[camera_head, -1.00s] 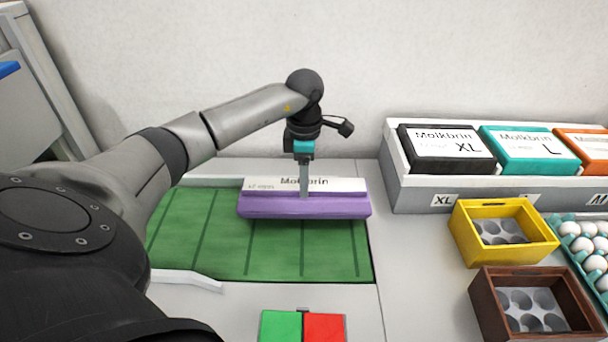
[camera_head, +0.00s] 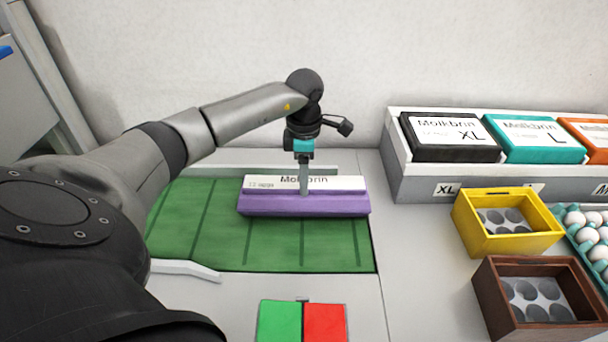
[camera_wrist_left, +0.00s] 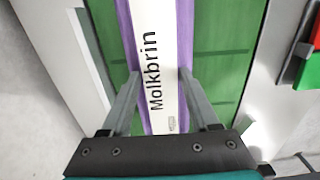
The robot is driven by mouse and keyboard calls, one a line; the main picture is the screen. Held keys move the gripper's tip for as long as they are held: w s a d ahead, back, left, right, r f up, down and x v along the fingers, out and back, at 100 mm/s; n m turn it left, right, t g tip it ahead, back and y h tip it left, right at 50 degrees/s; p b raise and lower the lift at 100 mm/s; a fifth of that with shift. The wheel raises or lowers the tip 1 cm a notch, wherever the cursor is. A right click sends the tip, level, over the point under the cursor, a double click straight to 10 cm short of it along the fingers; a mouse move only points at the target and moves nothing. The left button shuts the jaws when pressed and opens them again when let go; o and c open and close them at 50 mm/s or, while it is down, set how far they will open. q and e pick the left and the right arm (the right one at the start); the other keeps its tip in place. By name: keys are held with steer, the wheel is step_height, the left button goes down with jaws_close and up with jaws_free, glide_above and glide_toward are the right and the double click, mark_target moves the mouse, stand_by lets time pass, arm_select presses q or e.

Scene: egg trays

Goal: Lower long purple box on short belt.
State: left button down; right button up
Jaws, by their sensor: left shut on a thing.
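The long purple box (camera_head: 270,204) with a white "Molkbrin" label lies crosswise over the far part of the short green belt (camera_head: 200,235). My left gripper (camera_head: 303,188) points down and is shut on the middle of the box. In the left wrist view the two fingers sit on either side of the box (camera_wrist_left: 187,40), with the green belt (camera_wrist_left: 225,60) beneath it. The box looks level and very close to the belt surface; I cannot tell whether it touches. My right gripper is not in view.
A green and red button panel (camera_head: 302,322) is in front of the belt. To the right are a yellow crate (camera_head: 510,243), a brown crate (camera_head: 540,332), a teal tray of eggs (camera_head: 590,250) and a white rack (camera_head: 420,187) of carton boxes. A white rail (camera_head: 185,268) edges the belt.

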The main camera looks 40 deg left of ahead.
arm_select(q)
steer(key=shift+w+f, duration=0.1)
steer(key=shift+f, duration=0.25)
stand_by(0.4)
steer(key=shift+c, duration=2.1)
jaws_free()
steer(key=o, duration=0.4)
steer(key=shift+c, duration=0.2)
steer(key=shift+f, duration=0.1)
step_height(320, 180, up, 15)
steer(key=p, duration=0.1)
steer(key=shift+r, duration=0.2)
